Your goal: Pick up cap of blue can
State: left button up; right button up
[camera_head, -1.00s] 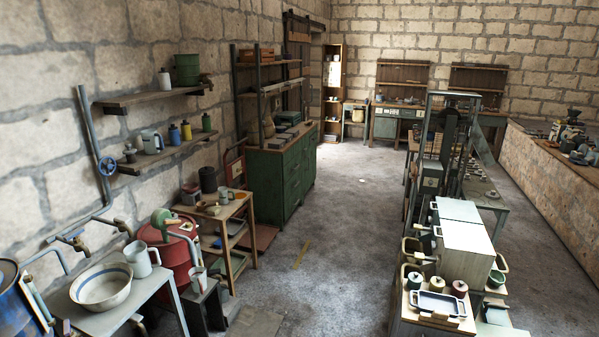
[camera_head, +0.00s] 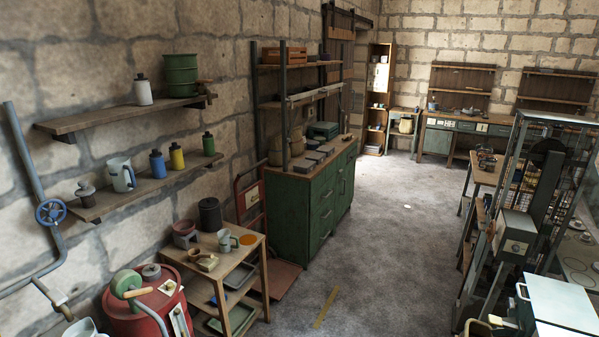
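A small blue can (camera_head: 158,166) with a dark cap (camera_head: 156,153) stands upright on the lower wall shelf (camera_head: 140,189) at the left. The cap sits on top of the can. A yellow can (camera_head: 177,157) and a green can (camera_head: 208,144) of like shape, also with dark tops, stand to its right. Neither of my grippers shows in the head view.
A wooden side table (camera_head: 228,252) with pots and a mug stands below the shelf, beside a red drum (camera_head: 150,306). A green cabinet (camera_head: 300,215) is behind. The upper shelf (camera_head: 130,115) hangs above the cans. Grey floor (camera_head: 385,240) is open in the middle.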

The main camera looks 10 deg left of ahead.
aim_at(155, 155)
jog(key=u, duration=0.5)
jog(key=i, duration=1.4)
jog(key=u, duration=1.5)
jog(key=i, duration=0.95)
jog(key=u, duration=0.6)
